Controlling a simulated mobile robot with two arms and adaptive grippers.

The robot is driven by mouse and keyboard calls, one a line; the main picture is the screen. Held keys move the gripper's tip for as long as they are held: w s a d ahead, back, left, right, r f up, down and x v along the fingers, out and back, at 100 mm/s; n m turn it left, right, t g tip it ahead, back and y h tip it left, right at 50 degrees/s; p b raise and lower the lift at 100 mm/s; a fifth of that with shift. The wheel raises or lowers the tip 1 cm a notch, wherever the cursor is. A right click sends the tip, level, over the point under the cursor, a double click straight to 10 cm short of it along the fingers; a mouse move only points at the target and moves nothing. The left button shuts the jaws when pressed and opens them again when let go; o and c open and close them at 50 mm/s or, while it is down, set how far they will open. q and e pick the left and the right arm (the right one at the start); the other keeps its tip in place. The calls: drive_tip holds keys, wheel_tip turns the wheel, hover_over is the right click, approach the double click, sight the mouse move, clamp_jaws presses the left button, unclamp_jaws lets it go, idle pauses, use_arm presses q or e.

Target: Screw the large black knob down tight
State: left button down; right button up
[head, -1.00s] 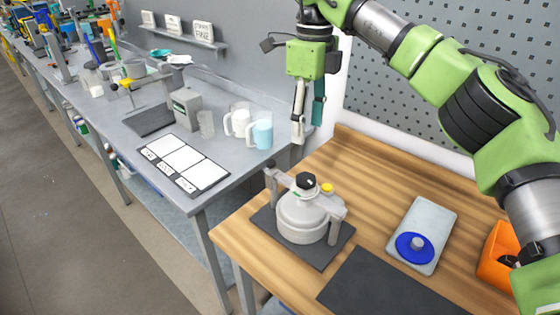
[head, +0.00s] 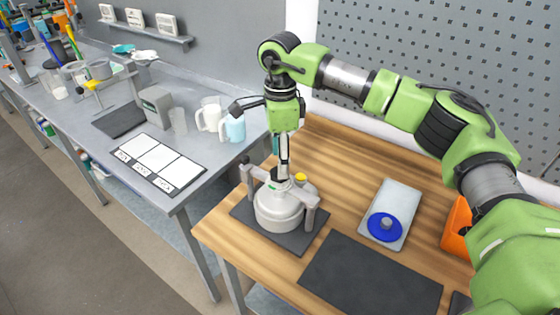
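The large black knob (head: 279,174) sits on top of a light grey drum-shaped vessel (head: 278,208), between two grey side posts. My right gripper (head: 283,172) points straight down over the knob, with its fingertips at the knob's height. The fingers are seen nearly edge-on and partly cover the knob. I cannot tell whether they grip it or stand open around it. My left gripper is out of view.
The vessel stands on a dark mat (head: 245,212) on the wooden bench. To its right are a yellow cap (head: 300,177), a grey tray (head: 401,196) with a blue disc (head: 384,227), and an orange bin (head: 457,230). Another dark mat (head: 370,277) lies in front.

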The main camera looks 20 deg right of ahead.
sight(279, 181)
drive_tip(key=shift+f+p, duration=0.4)
drive_tip(key=shift+f, duration=1.35)
drive_tip(key=c, duration=1.1)
